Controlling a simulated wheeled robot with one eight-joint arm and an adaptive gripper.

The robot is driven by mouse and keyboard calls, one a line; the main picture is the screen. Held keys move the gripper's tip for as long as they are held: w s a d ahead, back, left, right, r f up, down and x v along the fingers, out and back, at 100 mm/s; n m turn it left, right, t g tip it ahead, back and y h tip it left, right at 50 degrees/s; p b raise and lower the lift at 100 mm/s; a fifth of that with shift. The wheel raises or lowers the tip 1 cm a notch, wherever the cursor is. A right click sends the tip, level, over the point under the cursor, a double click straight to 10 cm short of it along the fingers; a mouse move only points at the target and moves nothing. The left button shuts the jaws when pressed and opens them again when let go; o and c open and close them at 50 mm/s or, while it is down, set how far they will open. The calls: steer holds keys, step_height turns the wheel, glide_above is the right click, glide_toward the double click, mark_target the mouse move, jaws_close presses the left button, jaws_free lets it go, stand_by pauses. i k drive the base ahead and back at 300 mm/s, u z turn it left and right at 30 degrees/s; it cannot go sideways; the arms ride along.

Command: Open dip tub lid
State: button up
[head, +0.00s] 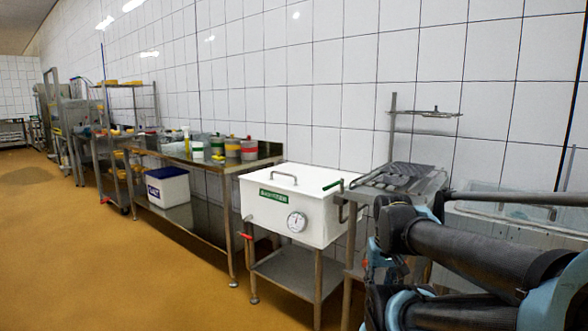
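A white tub (268,222) with a green label and a round dial gauge (297,222) on its front stands on a metal frame right of centre. I take it for the dip tub. Its white lid (305,178) looks shut, lying flat on top. A metal bar handle (284,178) is on the lid, and a green-gripped lever (333,185) is at its right end. The label's text is too small to read surely. My arm fills the lower right, to the right of the tub. My gripper cannot be made out.
A metal bench (222,164) with several containers runs left of the tub, and a white bin with a blue lid (166,172) stands beneath it. A metal rack stand (400,178) and a pale basin (500,230) are right of the tub. The orange floor (110,255) is clear at left.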

mark_target(305, 180)
steer(key=u, duration=0.25)
steer(key=i, duration=0.95)
steer(key=u, duration=0.4)
